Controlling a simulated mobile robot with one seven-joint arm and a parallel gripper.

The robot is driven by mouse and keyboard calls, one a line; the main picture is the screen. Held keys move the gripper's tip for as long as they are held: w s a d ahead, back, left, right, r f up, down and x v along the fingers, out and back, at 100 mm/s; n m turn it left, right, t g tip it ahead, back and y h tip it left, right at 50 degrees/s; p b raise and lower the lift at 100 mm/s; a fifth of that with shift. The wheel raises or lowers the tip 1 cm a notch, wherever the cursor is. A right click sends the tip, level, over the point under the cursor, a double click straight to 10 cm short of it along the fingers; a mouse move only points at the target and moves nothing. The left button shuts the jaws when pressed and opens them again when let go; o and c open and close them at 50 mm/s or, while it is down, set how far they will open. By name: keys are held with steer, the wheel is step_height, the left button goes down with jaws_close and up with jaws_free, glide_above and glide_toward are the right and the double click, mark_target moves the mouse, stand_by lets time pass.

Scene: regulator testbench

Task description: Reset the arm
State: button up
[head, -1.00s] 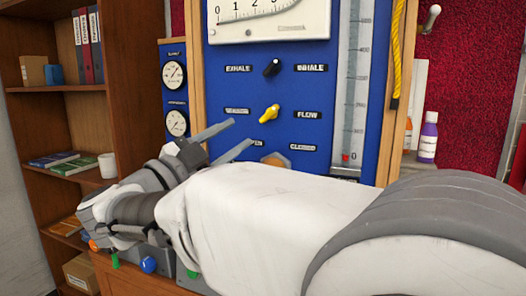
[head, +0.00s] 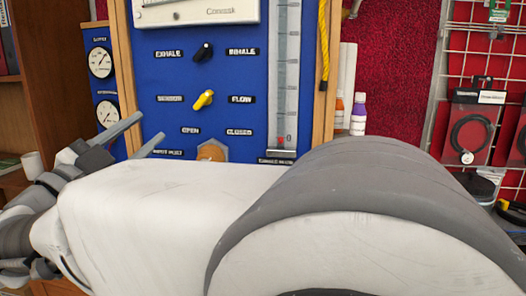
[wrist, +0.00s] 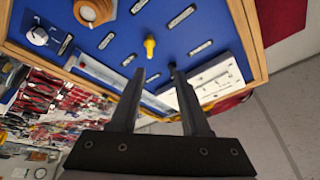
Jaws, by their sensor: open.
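My gripper (head: 145,135) is at the left of the head view, its two grey fingers spread in front of the blue panel (head: 170,115). In the wrist view my gripper (wrist: 158,75) is open and empty, with the yellow knob (wrist: 150,46) beyond the gap between its fingertips. The head view also shows the yellow knob (head: 203,99) between two labels, and a black knob (head: 203,52) above it. My white and grey arm spans the lower part of the head view and hides the panel's bottom.
Two round gauges (head: 100,62) are left of the panel. A yellow rope (head: 324,45) hangs at its right edge. Packaged goods (head: 470,130) hang on a wire rack at the right. A brown bookcase (head: 50,60) is at far left.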

steer(key=w+d+r+n+y, duration=0.5)
steer(key=w+n+y, duration=0.2)
steer(key=n+y, duration=0.25)
steer(key=d+f+n+g+y, duration=0.4)
steer(key=d+f, duration=0.2)
steer(key=d, duration=0.2)
steer(key=s+d+f+g+h, duration=0.4)
steer(key=s+d+f+g, duration=0.1)
steer(key=s+d+f, duration=0.6)
steer(key=s+d+f+g+h, duration=0.45)
steer(key=s+d+f, duration=0.45)
steer(key=d+f, duration=0.3)
step_height(320, 180, up, 14)
steer(key=d+g+p, duration=0.1)
steer(key=p, duration=1.3)
steer(key=shift+s+d+m+y, duration=0.2)
steer(key=shift+s+m+y, duration=0.1)
steer(key=shift+m+y, duration=0.1)
